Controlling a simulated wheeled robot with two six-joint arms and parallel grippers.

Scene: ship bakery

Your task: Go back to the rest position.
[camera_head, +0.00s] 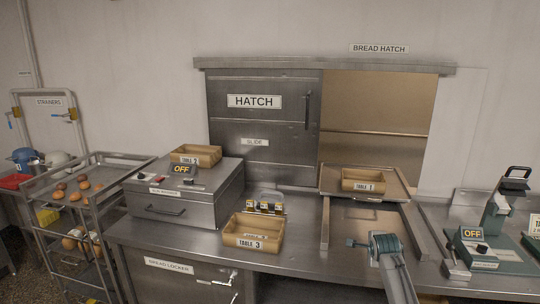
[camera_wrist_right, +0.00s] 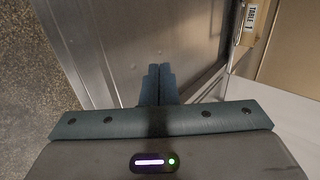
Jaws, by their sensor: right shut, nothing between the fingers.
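My right gripper (camera_head: 372,244) is over the steel counter, in front of the open side of the bread hatch, with its arm coming in from the lower right. In the right wrist view its two fingers (camera_wrist_right: 158,82) are pressed together with nothing between them. A basket labelled TABLE 1 (camera_head: 363,186) stands behind it on a board at the hatch opening; its label side also shows at the top right of the right wrist view (camera_wrist_right: 250,22). The basket is apart from the fingers. My left gripper is not in view.
A TABLE 3 basket (camera_head: 252,241) stands on the counter (camera_head: 300,265) left of the gripper. Another basket (camera_head: 195,154) is on the steel box (camera_head: 185,200). A green machine marked OFF (camera_head: 490,245) stands at right. The hatch panel (camera_head: 262,150) covers the left side.

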